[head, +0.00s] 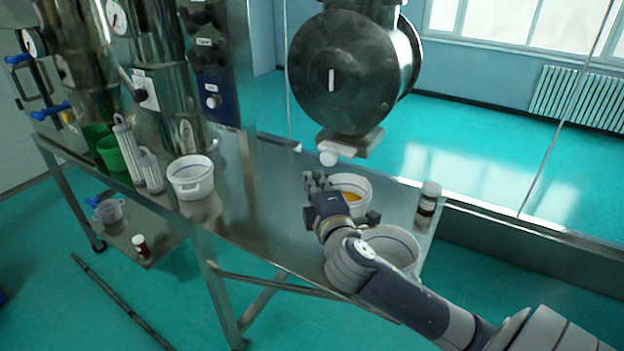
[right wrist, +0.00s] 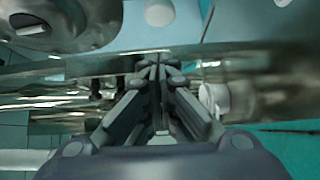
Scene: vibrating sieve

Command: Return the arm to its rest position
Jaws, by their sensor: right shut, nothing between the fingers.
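My right arm reaches in from the lower right in the head view. Its gripper (head: 316,182) is over the steel table (head: 262,215), just left of a white bucket (head: 352,182) with orange material inside. In the right wrist view the fingers of the right gripper (right wrist: 160,64) are together with nothing between them. Above the gripper is the white-ended outlet (head: 329,157) of the large steel drum (head: 345,75). My left gripper is not in view.
A second white bucket (head: 402,240) is partly hidden behind my right arm. Another white bucket (head: 192,180) and a green container (head: 112,153) stand at left. Mid-table is clear.

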